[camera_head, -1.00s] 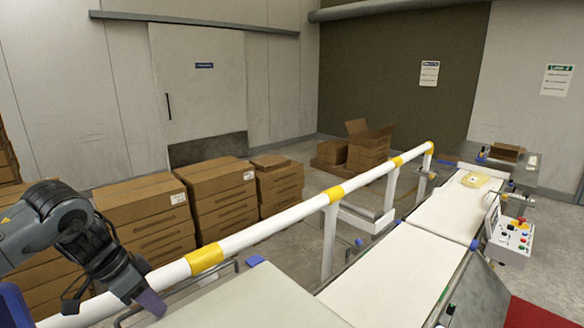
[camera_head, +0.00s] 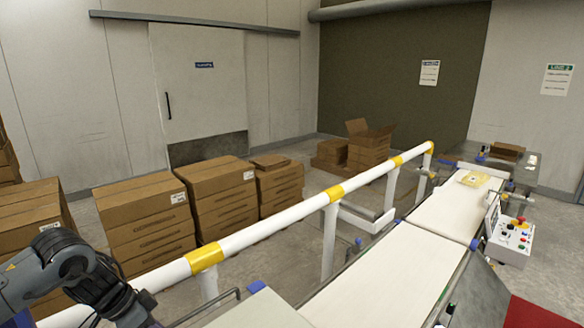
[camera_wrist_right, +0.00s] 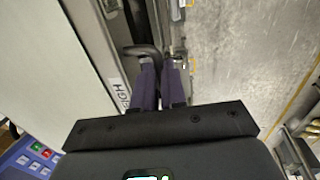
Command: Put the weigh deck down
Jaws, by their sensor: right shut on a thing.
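The weigh deck (camera_head: 262,312) is the pale flat panel at the bottom of the head view, with a blue corner and a dark bent handle (camera_head: 208,304) on its left side. Most of the deck is cut off by the lower edge. In the right wrist view its pale surface (camera_wrist_right: 42,75) fills the left side, with a partly hidden label. My right gripper (camera_wrist_right: 158,66) has its purple fingers close together, shut on the dark handle (camera_wrist_right: 142,50) there. My left arm comes in at the lower left of the head view; its fingertips are below the frame.
A white rail (camera_head: 270,224) with yellow bands runs between deck and stacked cartons (camera_head: 146,222). A button panel (camera_wrist_right: 30,158) shows in the wrist view.

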